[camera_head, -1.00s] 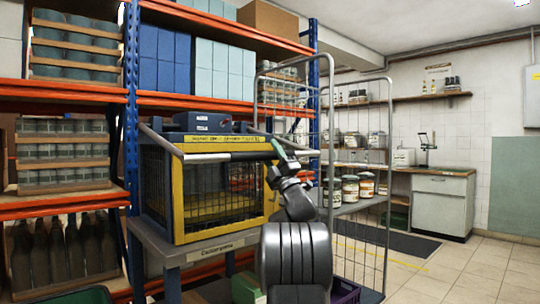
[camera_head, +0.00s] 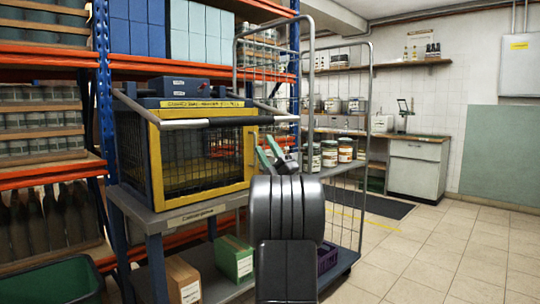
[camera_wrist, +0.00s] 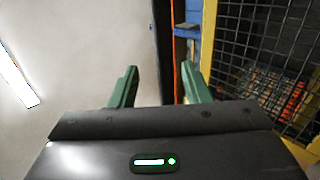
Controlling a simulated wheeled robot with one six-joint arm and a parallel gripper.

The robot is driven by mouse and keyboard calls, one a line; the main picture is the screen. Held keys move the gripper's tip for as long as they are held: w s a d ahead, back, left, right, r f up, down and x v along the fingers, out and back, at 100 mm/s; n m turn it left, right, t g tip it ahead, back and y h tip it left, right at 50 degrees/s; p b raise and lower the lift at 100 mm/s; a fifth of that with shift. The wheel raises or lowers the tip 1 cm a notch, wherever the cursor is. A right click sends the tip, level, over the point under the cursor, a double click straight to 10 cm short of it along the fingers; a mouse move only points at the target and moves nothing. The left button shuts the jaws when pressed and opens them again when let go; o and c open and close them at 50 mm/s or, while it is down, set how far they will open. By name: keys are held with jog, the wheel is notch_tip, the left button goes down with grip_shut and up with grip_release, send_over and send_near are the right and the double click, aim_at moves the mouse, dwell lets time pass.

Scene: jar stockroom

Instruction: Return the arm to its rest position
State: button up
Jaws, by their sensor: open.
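My gripper (camera_head: 270,155) shows green fingertips above my dark arm link in the head view, in front of the right end of the yellow-framed mesh cage. In the wrist view my gripper (camera_wrist: 158,88) has its two green fingers spread apart, with nothing between them. The cage (camera_head: 152,160) stands on a grey labelled bench, and its mesh side (camera_wrist: 265,50) fills the right of the wrist view. The wrist view also shows pale ceiling on the left. Much of my arm hides its own lower part.
A roll cage trolley (camera_head: 370,120) with jars on its shelf stands just right of my arm. Orange and blue racking (camera_head: 102,100) is behind. A green box (camera_head: 235,258) and a cardboard box (camera_head: 182,280) sit on the bench's lower shelf. Open tiled floor (camera_head: 440,255) lies to the right.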

aim_at(251, 122)
jog(key=shift+v, duration=1.05)
jog(key=b+x, duration=0.1)
jog(key=x, duration=1.3)
jog(key=shift+s+a, duration=0.1)
